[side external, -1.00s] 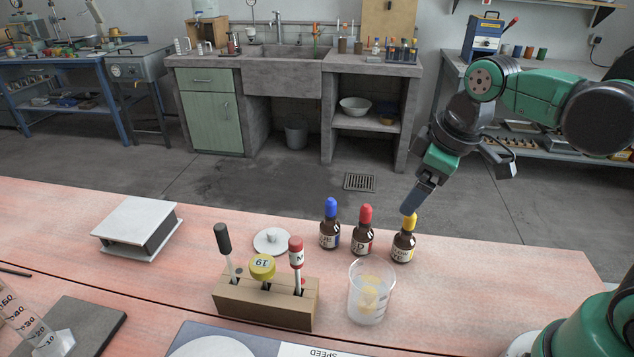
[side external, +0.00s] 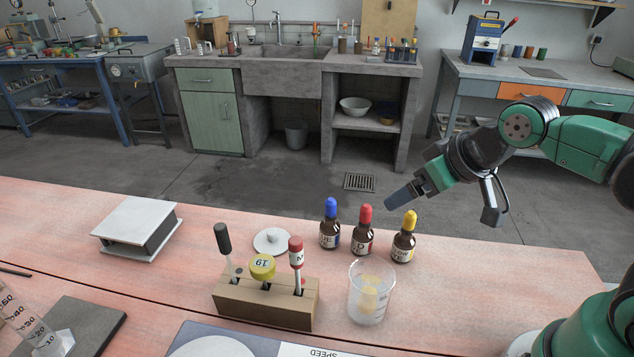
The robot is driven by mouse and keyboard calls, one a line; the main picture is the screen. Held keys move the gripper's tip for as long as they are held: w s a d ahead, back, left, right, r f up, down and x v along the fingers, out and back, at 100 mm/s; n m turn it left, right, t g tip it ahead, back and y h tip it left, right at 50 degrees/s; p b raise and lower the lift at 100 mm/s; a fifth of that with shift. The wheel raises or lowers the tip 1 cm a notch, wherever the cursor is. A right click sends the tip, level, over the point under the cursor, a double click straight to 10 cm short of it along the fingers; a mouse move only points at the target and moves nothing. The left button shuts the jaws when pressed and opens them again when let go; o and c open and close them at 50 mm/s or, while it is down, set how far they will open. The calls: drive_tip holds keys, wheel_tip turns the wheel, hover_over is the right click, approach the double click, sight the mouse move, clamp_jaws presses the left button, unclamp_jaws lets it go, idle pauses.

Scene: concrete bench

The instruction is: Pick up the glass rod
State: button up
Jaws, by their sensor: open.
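A wooden block rack (side external: 262,303) stands on the pink bench and holds three upright items. At its left is a thin pale rod with a black end (side external: 223,240), which looks like the glass rod. In the middle is a yellow-topped item (side external: 262,267) marked 19. At the right is a red-capped stick (side external: 296,252) with a white label. My gripper (side external: 388,204) is open and empty, tilted down to the left. It hangs in the air above and right of the rack, apart from everything. The gap between its fingers is hidden from this side.
Dropper bottles with blue (side external: 330,225), red (side external: 363,232) and yellow (side external: 404,238) caps stand behind a glass beaker (side external: 371,293). A white lid (side external: 272,241) lies behind the rack. A white-topped box (side external: 137,222) is at left. A device (side external: 310,350) marked SPEED is in front.

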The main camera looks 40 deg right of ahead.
drive_tip(key=shift+c, duration=0.2)
drive_tip(key=c, duration=0.4)
